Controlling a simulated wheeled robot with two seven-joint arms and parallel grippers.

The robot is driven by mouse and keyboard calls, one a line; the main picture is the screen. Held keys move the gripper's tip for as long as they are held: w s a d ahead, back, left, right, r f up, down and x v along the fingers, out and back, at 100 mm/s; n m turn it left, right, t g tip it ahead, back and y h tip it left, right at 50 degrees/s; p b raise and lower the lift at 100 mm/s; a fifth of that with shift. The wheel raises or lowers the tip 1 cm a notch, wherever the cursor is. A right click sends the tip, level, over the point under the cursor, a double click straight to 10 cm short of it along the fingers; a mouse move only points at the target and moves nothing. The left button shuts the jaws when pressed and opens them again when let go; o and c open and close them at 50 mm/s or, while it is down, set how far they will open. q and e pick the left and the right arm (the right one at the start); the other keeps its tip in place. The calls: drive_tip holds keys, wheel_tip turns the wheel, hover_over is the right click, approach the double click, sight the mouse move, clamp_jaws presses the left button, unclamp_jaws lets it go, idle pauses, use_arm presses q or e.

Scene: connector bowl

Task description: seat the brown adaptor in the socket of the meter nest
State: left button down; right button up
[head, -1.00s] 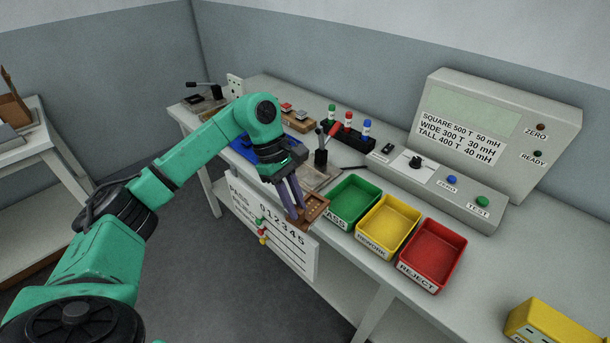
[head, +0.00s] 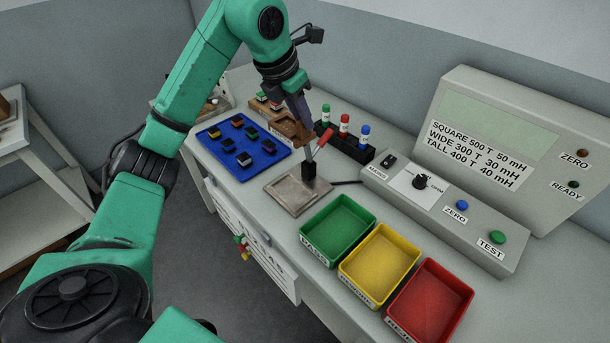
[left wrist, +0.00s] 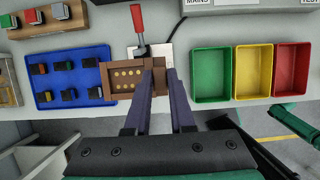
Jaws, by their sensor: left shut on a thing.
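The brown adaptor (head: 292,132) is held in my left gripper (head: 299,112), which is shut on it, above the bench. The meter nest (head: 290,195) is a pale flat plate on the bench with a black block and a red-handled lever (head: 323,140).
A blue tray (head: 229,171) with several small connectors lies left of the nest. Green (head: 334,255), yellow (head: 374,293) and red (head: 408,330) bins stand at the front right. The meter (head: 438,215) is behind them. A black rack with coloured-top pieces (head: 345,146) stands behind the nest.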

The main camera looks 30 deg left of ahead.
use_arm(q)
drive_tip(key=f+p, duration=0.1)
drive_tip(key=f, duration=0.5)
drive_tip(key=s+f, duration=0.1)
drive_tip(key=f, duration=0.5)
drive_tip(key=s+f+p, duration=0.1)
drive_tip(key=f, duration=0.5)
drive_tip(key=shift+s+f+p, duration=0.1)
drive_tip(key=shift+p, duration=0.25)
drive_tip(key=shift+f, duration=0.25)
drive_tip(key=c, duration=0.8)
unclamp_jaws()
drive_tip(key=shift+f, duration=0.1)
drive_tip(key=shift+o, duration=0.2)
use_arm(e)
drive_tip(key=s+r, duration=0.2)
drive_tip(key=s, duration=0.1)
drive_tip(key=shift+s+d+r, duration=0.2)
drive_tip(key=shift+s+r, duration=0.05)
drive_tip(key=shift+r, duration=0.05)
